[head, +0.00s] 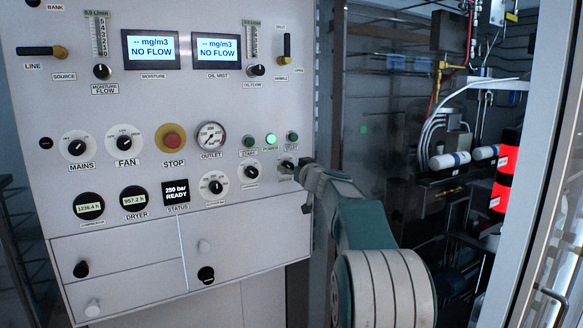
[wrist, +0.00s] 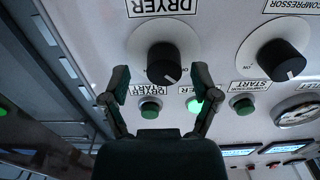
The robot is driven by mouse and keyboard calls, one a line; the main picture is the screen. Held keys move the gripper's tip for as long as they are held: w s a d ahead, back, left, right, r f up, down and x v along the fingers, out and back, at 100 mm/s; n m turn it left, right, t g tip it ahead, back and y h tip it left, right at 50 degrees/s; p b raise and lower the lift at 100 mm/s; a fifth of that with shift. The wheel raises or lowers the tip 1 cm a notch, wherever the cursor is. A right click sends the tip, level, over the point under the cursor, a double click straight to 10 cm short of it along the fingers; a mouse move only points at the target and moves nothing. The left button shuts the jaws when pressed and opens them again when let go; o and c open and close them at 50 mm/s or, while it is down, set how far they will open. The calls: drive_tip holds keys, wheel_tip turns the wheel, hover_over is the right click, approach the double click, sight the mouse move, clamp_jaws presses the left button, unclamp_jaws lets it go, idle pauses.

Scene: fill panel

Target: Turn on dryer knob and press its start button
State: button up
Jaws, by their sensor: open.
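The dryer knob (wrist: 165,62) is black on a white round dial. It shows upside down in the wrist view, its white pointer mark toward the picture's lower right. In the head view the knob (head: 288,165) is partly hidden by my gripper (head: 304,172). My gripper (wrist: 160,72) is open in the wrist view, one finger on each side of the knob; I cannot tell whether they touch it. The green dryer start button (wrist: 151,108) shows between the fingers, below the knob in that view. The button (head: 293,137) sits above the knob in the head view.
The compressor knob (wrist: 281,62) and compressor start button (wrist: 242,104) are close beside. A lit green button (wrist: 195,105) lies near one finger. The red stop button (head: 172,141) is farther left. A glass door frame (head: 540,150) stands at right.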

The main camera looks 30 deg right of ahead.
drive_tip(key=shift+w+a, duration=0.15)
drive_tip(key=shift+w, duration=0.2)
clamp_jaws()
